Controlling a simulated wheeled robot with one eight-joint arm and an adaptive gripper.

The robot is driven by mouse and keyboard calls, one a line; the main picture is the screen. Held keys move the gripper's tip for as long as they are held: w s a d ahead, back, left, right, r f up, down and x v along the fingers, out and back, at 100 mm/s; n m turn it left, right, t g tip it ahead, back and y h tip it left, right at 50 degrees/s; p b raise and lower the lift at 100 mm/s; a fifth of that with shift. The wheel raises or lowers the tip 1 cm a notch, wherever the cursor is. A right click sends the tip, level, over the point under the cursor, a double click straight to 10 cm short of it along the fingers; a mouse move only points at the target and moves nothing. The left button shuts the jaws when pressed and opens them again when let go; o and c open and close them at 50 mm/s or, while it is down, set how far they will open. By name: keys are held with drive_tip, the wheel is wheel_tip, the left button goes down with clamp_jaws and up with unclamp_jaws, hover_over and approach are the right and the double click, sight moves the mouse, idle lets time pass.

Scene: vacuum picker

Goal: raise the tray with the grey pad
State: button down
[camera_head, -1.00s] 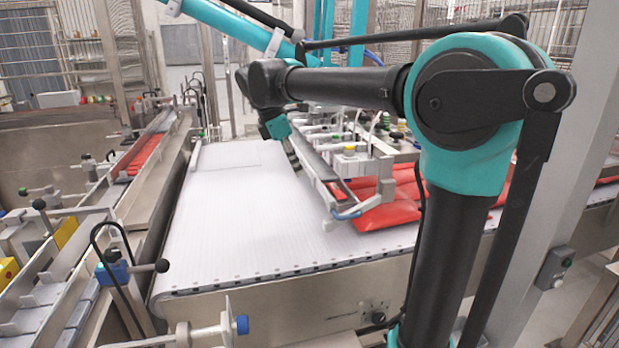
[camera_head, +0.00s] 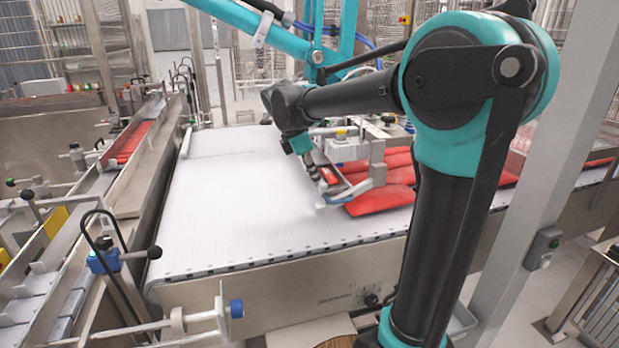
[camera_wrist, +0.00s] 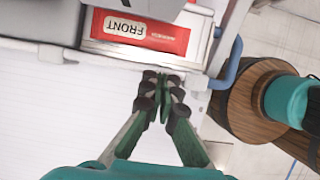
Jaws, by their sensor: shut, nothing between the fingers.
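No tray that I can surely name as the one with a grey pad stands out in either view. My gripper (camera_wrist: 163,80) is shut and empty, its green fingertips pressed together. In the wrist view it points at the near edge of a pale frame holding a red packet (camera_wrist: 138,32) marked FRONT. In the head view my gripper (camera_head: 319,182) hangs over the white ribbed belt, beside the near end of the grey picker head (camera_head: 352,150). I cannot tell whether its tips touch the frame.
Red packets (camera_head: 385,190) lie on the belt right of the picker head. The white belt (camera_head: 235,195) is bare to the left. A side channel (camera_head: 130,140) with red packets runs at the left. A grey post (camera_head: 535,190) stands at the right. A blue curved handle (camera_wrist: 225,74) is close to my fingers.

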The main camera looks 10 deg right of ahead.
sight(333, 177)
drive_tip(key=shift+w+d+r, duration=0.15)
drive_tip(key=shift+d+r, duration=0.15)
drive_tip(key=shift+d, duration=0.4)
drive_tip(key=shift+w+d+r, duration=0.1)
drive_tip(key=shift+d+r, duration=0.25)
drive_tip(key=shift+d, duration=0.4)
drive_tip(key=shift+w+d+r, duration=0.15)
drive_tip(key=shift+d+r, duration=0.15)
drive_tip(key=shift+d, duration=0.4)
